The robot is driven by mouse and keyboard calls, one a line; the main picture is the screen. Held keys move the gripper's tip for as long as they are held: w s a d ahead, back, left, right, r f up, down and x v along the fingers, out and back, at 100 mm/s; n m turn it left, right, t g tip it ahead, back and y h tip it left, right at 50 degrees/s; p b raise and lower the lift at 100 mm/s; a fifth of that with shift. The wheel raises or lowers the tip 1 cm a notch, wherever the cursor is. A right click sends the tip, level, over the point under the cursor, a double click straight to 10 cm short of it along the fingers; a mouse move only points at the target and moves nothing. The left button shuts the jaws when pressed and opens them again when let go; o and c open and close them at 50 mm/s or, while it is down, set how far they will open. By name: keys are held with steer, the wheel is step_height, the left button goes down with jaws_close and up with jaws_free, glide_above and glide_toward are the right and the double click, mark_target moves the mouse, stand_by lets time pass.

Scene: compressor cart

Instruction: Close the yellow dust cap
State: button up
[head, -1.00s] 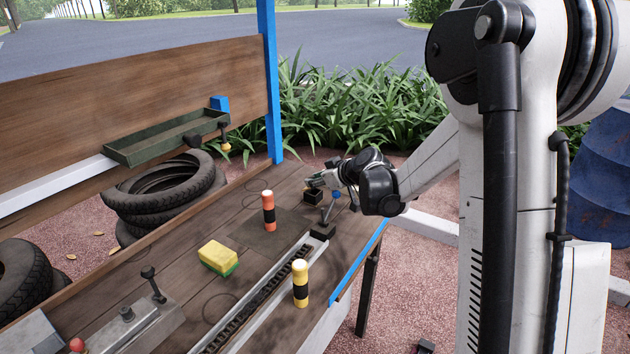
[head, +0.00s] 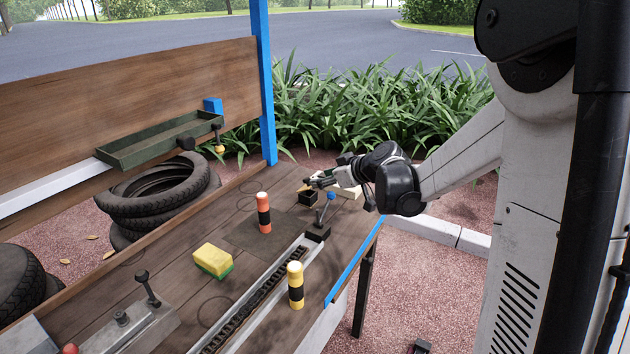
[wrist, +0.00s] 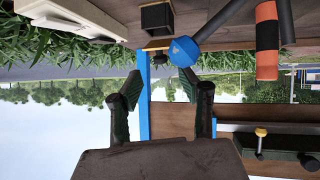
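My gripper (head: 322,180) is at the far right end of the bench, above and near a small black box (head: 308,198). In the wrist view, which is upside down, its two fingers (wrist: 162,88) are apart with nothing between them. That view also shows the black box (wrist: 157,18). A small yellowish part (wrist: 155,46) shows at the box's upper edge, beyond the fingertips; it may be the dust cap, and its hinge and exact angle are unclear. A blue ball knob on a lever (wrist: 184,51) is close beside it; the knob also shows in the head view (head: 331,196).
An orange-black cylinder (head: 263,212), a yellow-black cylinder (head: 296,286) and a yellow-green sponge (head: 213,260) stand on the bench. A pale block (head: 349,191) is behind the gripper. A green tray (head: 160,142) and a yellow knob (head: 220,150) are at the back panel.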

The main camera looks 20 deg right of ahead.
steer(key=shift+v, duration=2.55)
steer(key=shift+w+a, duration=0.1)
